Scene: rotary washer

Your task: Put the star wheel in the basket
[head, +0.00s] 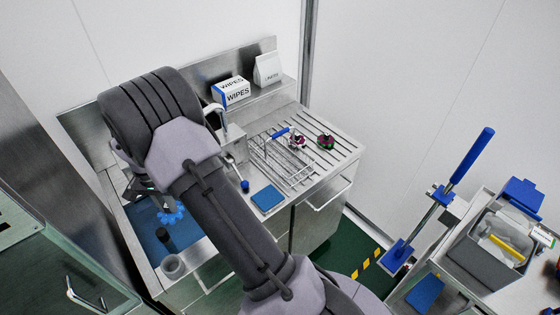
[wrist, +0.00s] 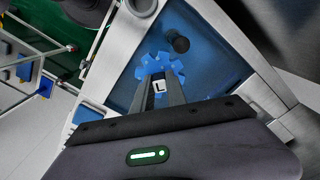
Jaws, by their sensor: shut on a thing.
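The star wheel (head: 172,216) is a blue toothed wheel over the blue-bottomed sink at the left of the head view. In the wrist view the star wheel (wrist: 157,66) sits at the tips of my gripper (wrist: 158,82), whose fingers are shut on it. In the head view my gripper (head: 158,203) is partly hidden behind my arm. The basket (head: 283,165) is a wire basket with a blue handle on the ribbed drainboard, to the right of the sink. My gripper is well apart from it. I see nothing clearly inside it.
A dark round post (head: 162,235) stands in the sink (head: 147,222); a grey cup (head: 173,266) is at its front edge. A faucet (head: 222,115) rises behind. A wipes box (head: 232,91) is on the shelf.

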